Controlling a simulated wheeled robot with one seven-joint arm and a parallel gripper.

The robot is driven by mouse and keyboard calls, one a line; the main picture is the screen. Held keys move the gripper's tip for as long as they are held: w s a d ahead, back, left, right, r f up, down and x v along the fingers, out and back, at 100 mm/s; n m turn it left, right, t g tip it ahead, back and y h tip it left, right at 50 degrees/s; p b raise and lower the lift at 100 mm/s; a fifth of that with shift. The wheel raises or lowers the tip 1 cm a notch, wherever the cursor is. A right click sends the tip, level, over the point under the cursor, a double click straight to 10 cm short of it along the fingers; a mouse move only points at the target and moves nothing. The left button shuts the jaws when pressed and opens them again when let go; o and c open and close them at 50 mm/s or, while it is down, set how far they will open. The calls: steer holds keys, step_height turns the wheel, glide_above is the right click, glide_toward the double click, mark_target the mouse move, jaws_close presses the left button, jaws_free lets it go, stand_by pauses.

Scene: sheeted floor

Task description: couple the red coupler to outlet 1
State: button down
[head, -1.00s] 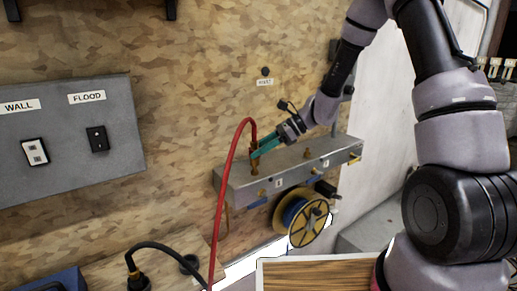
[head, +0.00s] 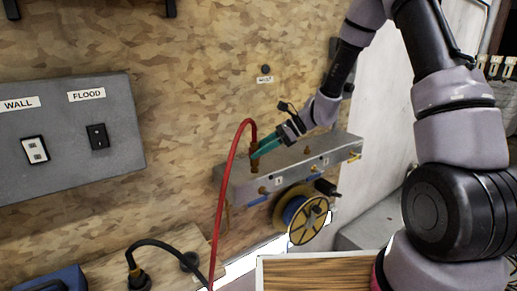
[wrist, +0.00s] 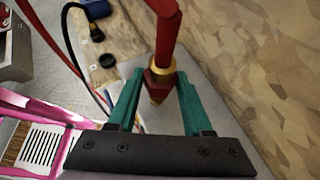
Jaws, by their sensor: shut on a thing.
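The red coupler (wrist: 160,78), with a brass collar and tip, is on the end of a red hose (head: 222,205). My gripper (head: 256,153) has teal fingers, shut on the coupler, one on each side in the wrist view (wrist: 160,85). The coupler is over the left end of the grey manifold (head: 240,188), where the label 1 (head: 278,181) is on the front face. Brass of outlet 1 (head: 254,169) shows just below the fingers. The fingers partly hide the joint, so I cannot tell whether coupler and outlet are fully joined.
A second brass outlet (head: 307,151) stands further right on the manifold. A yellow reel (head: 303,216) hangs below it. A grey switch panel (head: 65,135) labelled WALL and FLOOD is at left. A black cable (head: 165,248) and a wooden board (head: 330,275) are lower down.

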steer(key=shift+f, duration=0.65)
steer(key=shift+c, duration=1.2)
jaws_free()
steer(key=shift+d, duration=0.1)
steer(key=s+v, duration=0.1)
steer(key=v, duration=0.8)
steer(key=s+d+r+n+t+h, duration=0.4)
steer(key=s+d+r+n, duration=0.2)
steer(key=r, duration=0.5)
steer(key=s+d+r+n+t+h, duration=0.4)
steer(key=s+d+r+n, duration=0.3)
steer(key=s+d+r, duration=0.3)
steer(key=s+h, duration=0.1)
steer(key=s, duration=0.2)
steer(key=shift+r, duration=0.35)
